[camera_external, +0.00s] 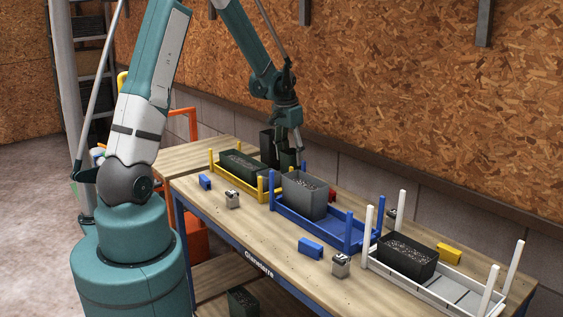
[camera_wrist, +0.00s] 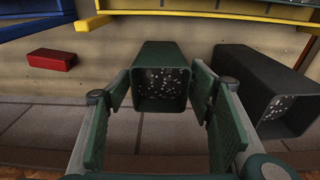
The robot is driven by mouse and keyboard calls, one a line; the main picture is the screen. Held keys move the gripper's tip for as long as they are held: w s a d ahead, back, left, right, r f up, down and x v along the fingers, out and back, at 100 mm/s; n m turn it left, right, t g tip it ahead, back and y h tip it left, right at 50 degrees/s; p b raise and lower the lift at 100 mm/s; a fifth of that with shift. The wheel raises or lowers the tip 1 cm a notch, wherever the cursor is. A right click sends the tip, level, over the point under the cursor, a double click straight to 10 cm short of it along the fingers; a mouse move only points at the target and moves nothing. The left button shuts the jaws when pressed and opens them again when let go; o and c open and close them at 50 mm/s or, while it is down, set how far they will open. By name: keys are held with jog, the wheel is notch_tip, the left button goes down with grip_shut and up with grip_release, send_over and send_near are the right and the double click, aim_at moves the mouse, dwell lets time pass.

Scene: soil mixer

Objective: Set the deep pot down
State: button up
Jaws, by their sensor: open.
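A deep green pot (camera_wrist: 158,55) with dark, speckled soil stands on the table behind the trays. In the wrist view my gripper (camera_wrist: 160,92) is open, with one finger on each side of this pot and visible gaps between. In the external view my gripper (camera_external: 297,153) points down behind the grey pot, and the green pot (camera_external: 286,160) is partly hidden there. A second tall, dark grey pot (camera_wrist: 265,90) with speckled soil stands to the right in the wrist view, close to the right finger. It also shows in the external view (camera_external: 267,146).
A blue tray (camera_external: 335,229) holds a grey pot (camera_external: 304,196). A yellow tray (camera_external: 237,183) and a white tray (camera_external: 440,281) hold dark pots. A red block (camera_wrist: 52,59) lies left of the green pot. Blue blocks and small metal pieces lie along the front.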

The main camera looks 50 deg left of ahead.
jog(key=shift+s+r, duration=0.2)
jog(key=shift+r, duration=1.4)
jog(key=shift+s+r, duration=0.2)
jog(key=shift+r, duration=1.35)
jog(key=shift+r, duration=0.1)
jog(key=shift+s+d+r, duration=0.1)
jog(key=shift+d+r, duration=0.05)
jog(key=s+d+r+t, duration=0.3)
jog(key=s+d+r, duration=0.9)
jog(key=d+r, duration=0.2)
jog(key=s+d+r+t, duration=0.1)
jog(key=s+d, duration=0.4)
jog(key=s, duration=0.3)
jog(key=s+d+r+t, duration=0.1)
jog(key=s+d, duration=0.3)
jog(key=s, duration=0.5)
jog(key=shift+d+r+t, duration=0.3)
jog(key=shift+d+t, duration=0.1)
jog(key=shift+s+f, duration=0.1)
